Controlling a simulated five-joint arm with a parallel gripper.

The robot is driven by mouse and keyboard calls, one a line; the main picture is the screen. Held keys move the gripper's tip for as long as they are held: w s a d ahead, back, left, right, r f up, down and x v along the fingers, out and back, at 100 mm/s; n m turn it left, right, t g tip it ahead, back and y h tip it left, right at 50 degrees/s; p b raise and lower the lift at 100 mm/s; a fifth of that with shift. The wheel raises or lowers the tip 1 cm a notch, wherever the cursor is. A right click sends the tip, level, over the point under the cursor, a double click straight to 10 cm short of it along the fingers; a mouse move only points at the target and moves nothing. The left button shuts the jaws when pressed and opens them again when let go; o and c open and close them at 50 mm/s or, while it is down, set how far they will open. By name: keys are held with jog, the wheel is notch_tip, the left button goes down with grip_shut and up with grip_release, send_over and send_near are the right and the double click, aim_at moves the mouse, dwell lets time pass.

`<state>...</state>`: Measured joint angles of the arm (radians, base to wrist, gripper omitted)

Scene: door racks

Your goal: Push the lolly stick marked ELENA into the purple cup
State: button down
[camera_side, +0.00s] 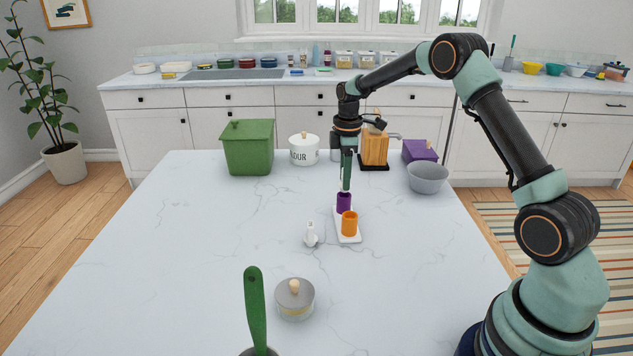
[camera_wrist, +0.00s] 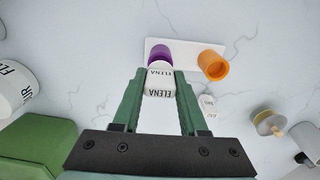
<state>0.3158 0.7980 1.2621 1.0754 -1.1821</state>
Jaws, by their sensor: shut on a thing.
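The white lolly stick marked ELENA (camera_wrist: 159,88) is between the green fingers of my gripper (camera_wrist: 161,76), which is shut on it. Its lettering shows twice in the wrist view. The purple cup (camera_side: 344,202) stands at the back of a small white base. In the side view my gripper (camera_side: 346,187) points straight down right over this cup. In the wrist view the stick's far end overlaps the mouth of the purple cup (camera_wrist: 158,52). How deep it sits inside is hidden. In the side view the fingers hide the stick.
An orange cup (camera_side: 349,223) shares the white base (camera_side: 354,238), close to the purple one. A small white labelled item (camera_side: 311,236) stands left of the base. A grey lidded pot (camera_side: 295,303), green bin (camera_side: 249,152), flour jar (camera_side: 304,152) and grey bowl (camera_side: 428,178) stand around.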

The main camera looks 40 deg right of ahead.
jog(key=shift+f, duration=1.3)
jog(key=shift+c, duration=1.8)
grip_release()
notch_tip(320, 180, up, 12)
jog(key=shift+f, duration=0.1)
jog(key=shift+r, duration=0.2)
